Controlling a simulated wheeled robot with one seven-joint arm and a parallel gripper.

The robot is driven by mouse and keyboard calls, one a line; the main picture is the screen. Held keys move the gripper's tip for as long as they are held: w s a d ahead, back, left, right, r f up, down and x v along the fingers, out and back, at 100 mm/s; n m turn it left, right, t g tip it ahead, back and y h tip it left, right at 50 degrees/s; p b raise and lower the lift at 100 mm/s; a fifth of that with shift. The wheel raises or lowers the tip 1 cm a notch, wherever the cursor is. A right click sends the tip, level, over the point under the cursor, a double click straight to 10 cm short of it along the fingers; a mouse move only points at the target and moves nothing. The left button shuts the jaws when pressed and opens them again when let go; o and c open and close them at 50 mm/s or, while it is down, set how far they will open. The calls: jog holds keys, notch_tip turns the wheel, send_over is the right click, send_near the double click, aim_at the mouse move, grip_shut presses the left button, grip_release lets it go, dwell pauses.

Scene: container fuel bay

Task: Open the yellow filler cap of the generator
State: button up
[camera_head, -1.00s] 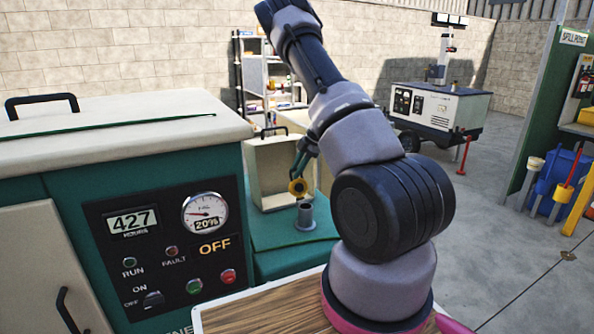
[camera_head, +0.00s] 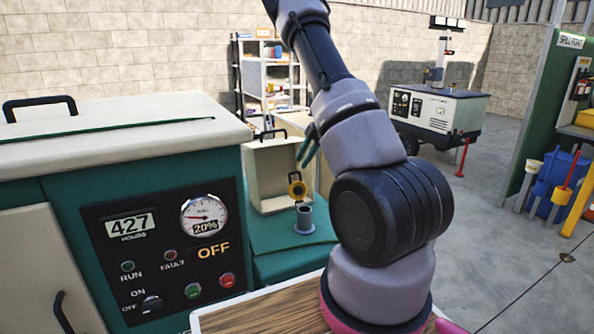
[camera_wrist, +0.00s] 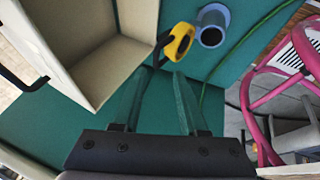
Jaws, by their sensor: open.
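The yellow filler cap (camera_head: 297,189) stands tipped up beside the grey filler neck (camera_head: 304,219) on the generator's green deck. In the wrist view the cap (camera_wrist: 180,43) is clear of the neck (camera_wrist: 212,26), whose dark mouth is uncovered. A dark hinge-like piece shows at the cap's side. My gripper (camera_wrist: 163,74) is open, with its two green fingers apart and nothing between them. The cap lies just beyond the fingertips in that view. In the head view my gripper (camera_head: 308,146) is above the cap, partly hidden behind my arm.
A cream open box-like compartment (camera_head: 270,178) stands right behind the cap; its wall (camera_wrist: 100,75) is close to the left finger. The generator's control panel (camera_head: 165,250) is at left. A wooden-topped surface (camera_head: 270,312) lies in front. Open floor is at right.

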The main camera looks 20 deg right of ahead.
jog(key=shift+v, duration=2.1)
jog(key=shift+d, duration=0.1)
